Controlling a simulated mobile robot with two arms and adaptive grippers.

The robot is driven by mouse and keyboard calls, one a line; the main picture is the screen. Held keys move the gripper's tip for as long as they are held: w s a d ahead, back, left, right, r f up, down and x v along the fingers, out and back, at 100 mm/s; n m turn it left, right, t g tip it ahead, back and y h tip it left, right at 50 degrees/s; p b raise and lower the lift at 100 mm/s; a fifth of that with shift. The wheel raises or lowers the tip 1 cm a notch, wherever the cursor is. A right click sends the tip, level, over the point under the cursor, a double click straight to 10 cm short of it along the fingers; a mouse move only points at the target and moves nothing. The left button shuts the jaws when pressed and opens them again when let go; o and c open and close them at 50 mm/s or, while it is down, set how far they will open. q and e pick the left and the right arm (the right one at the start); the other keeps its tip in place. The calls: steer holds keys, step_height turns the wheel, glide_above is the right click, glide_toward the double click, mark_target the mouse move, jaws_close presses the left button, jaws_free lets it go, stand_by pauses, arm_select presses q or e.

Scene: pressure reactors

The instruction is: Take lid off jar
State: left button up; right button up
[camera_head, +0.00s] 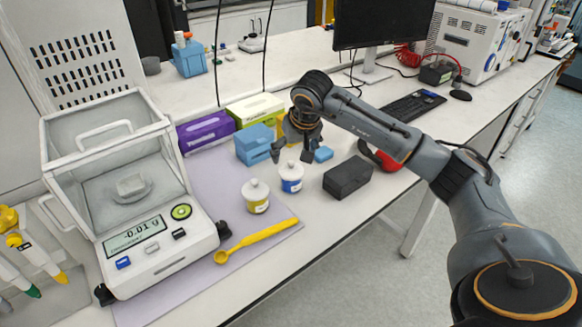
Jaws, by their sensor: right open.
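A small white jar with a blue label and a white lid (291,177) stands on the grey mat. A similar white jar with a yellow label and a white lid (256,197) stands to its left and nearer. Both are upright, and both lids are on. My right gripper (293,154) points down just above and behind the blue-labelled jar. Its fingers are apart with nothing between them, and I cannot tell whether they touch that lid. My left gripper is not in view.
A balance (150,245) with a glass draft shield stands left. A yellow spoon (255,240) lies on the mat (220,190) in front of the jars. A blue box (255,146), glove boxes (205,132) and a black block (347,177) are close by.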

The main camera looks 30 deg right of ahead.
mark_target(292, 165)
steer(key=p+x, duration=0.1)
steer(key=x, duration=0.4)
steer(key=shift+s+d+f+p, duration=0.1)
steer(key=shift+d+f+p, duration=0.05)
steer(key=shift+f+p, duration=0.2)
steer(key=shift+f, duration=0.1)
steer(key=c, duration=1)
steer(key=shift+s, duration=0.1)
steer(key=shift+c, duration=0.9)
